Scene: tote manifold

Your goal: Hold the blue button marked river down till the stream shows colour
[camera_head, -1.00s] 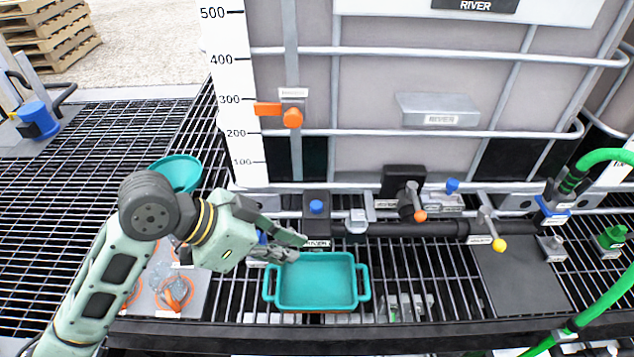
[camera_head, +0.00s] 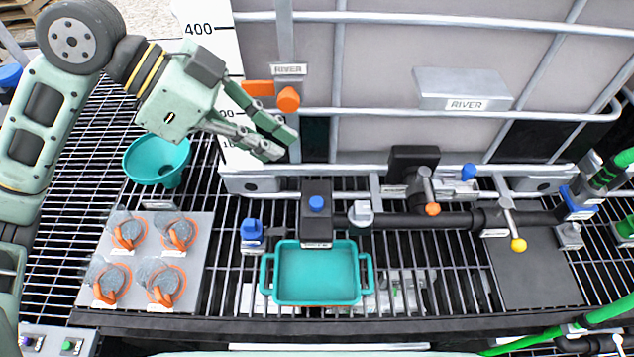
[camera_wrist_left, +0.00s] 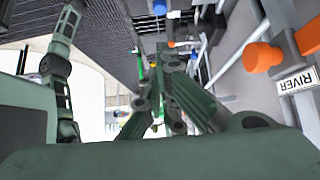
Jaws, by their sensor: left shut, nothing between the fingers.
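The blue button (camera_head: 316,204) sits on top of a black box in front of the tank, with a small label (camera_head: 317,244) on the box's front edge. The label is too small to read surely now. A teal tray (camera_head: 318,275) with two handles lies just in front of the box; no coloured liquid shows in it. My left gripper (camera_head: 277,145) is shut and empty, up and to the left of the button and apart from it, in front of the tank's lower frame. Its fingers also show in the left wrist view (camera_wrist_left: 190,115). My right gripper is out of view.
An orange valve handle (camera_head: 288,99) is close above my left fingers. A teal funnel (camera_head: 157,159), a blue-topped fitting (camera_head: 251,230) and a grey plate (camera_head: 142,262) with orange-ringed parts are left of the box. A black pipe (camera_head: 450,220) with levers runs right.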

